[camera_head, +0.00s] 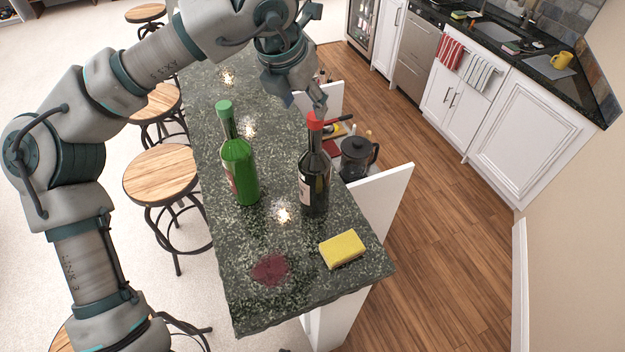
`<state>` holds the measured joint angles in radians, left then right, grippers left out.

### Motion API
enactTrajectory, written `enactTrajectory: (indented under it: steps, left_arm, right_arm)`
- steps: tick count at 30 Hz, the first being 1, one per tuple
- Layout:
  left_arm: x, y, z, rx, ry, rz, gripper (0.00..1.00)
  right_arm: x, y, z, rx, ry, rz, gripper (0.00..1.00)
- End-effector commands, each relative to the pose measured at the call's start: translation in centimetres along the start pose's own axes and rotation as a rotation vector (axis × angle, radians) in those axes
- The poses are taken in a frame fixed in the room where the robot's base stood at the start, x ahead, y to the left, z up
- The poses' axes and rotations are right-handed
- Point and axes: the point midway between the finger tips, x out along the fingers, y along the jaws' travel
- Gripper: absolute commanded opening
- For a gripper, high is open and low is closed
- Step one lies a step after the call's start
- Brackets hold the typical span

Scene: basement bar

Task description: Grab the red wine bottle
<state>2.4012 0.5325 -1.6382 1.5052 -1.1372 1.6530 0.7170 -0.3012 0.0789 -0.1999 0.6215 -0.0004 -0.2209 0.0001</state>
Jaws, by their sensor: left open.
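A dark wine bottle (314,180) with a red cap and a pale label stands upright on the green granite counter (240,300). A green bottle (239,168) with a green cap stands upright to its left. My left arm reaches in from the left and over the counter. My left gripper (303,104) points down by the red cap, with its fingers apart and nothing held. One finger overlaps the top of the cap in the picture, and I cannot tell whether they touch. My right gripper is not in view.
A yellow sponge (342,249) and a dark red spill (270,268) are near the counter's front end. A black coffee press (357,158) stands on a lower shelf to the right. Wooden stools (160,172) line the left side. Wood floor (440,240) lies open at right.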

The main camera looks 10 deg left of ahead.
Motion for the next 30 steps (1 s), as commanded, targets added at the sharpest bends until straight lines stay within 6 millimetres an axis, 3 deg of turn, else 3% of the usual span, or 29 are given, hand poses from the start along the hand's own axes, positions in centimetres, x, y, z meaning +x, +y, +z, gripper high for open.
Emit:
enactTrajectory:
  steps: [5,14,22,23,27,30]
  left_arm:
    - [1.2,-0.2,0.0,0.0,0.0,0.002,0.57]
    - [5.5,-0.6,0.1,-0.001,0.001,0.001,0.57]
    - [5.9,-0.5,0.1,-0.002,-0.002,-0.001,0.57]
    - [5.9,-0.5,0.1,-0.002,-0.001,-0.001,0.55]
    - [5.9,-0.6,0.1,-0.002,-0.001,0.0,0.2]
    - [5.9,-0.6,0.1,-0.001,0.0,0.0,0.0]
  right_arm:
    - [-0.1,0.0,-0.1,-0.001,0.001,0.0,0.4]
    - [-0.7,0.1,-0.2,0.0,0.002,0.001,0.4]
    - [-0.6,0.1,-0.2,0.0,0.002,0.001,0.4]
    - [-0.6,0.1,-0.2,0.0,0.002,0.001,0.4]
    - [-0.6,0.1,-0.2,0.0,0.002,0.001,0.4]
    - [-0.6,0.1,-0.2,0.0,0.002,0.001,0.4]
